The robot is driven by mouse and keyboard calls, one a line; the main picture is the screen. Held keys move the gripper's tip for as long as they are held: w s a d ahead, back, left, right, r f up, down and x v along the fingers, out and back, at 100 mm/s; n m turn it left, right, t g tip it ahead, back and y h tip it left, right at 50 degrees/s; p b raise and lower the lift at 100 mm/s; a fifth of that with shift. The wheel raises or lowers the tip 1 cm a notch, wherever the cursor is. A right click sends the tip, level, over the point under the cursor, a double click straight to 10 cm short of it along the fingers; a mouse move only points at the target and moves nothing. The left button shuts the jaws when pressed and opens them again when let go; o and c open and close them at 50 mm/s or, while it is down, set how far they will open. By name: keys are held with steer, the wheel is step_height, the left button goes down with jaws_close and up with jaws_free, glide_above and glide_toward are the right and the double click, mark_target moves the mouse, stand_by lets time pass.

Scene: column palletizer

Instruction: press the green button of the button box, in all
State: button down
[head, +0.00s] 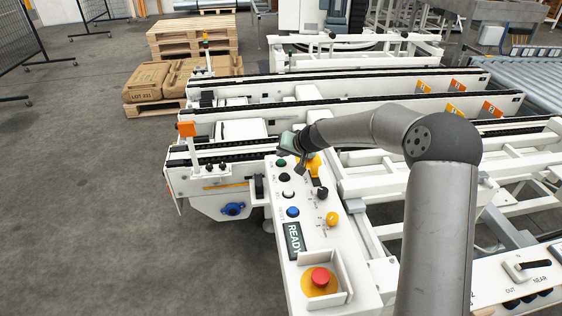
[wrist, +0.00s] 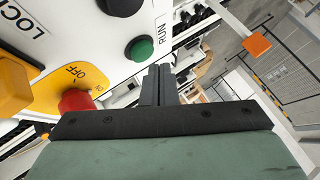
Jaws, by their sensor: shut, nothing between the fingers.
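The button box (head: 308,236) is a long white panel running toward me in the head view. Its green button (head: 281,162) sits near the far end, beside my gripper (head: 288,146). In the wrist view the round green button (wrist: 140,48) stands on the white face with the word RUN beside it. My gripper (wrist: 158,72) is shut and empty there. Its dark fingertips appear just below and right of the green button. I cannot tell whether they touch it; a small gap seems to show.
A red knob (wrist: 76,101) on a yellow OFF plate and a yellow block (wrist: 14,86) are close to the gripper. Below the green button are black (head: 286,177), white (head: 287,194) and blue (head: 292,212) buttons. A red mushroom button (head: 319,277) is at the near end.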

mark_target(283, 163)
steer(key=shift+f, duration=0.15)
steer(key=shift+f+b, duration=0.25)
steer(key=shift+b, duration=0.3)
steer(key=shift+f+b, duration=0.45)
steer(key=shift+b, duration=0.1)
stand_by(0.3)
stand_by(0.4)
steer(key=shift+r+p, duration=0.35)
steer(key=shift+r, duration=0.5)
steer(key=shift+r, duration=0.15)
steer(key=shift+r+p, duration=1.25)
steer(key=shift+r, duration=1.05)
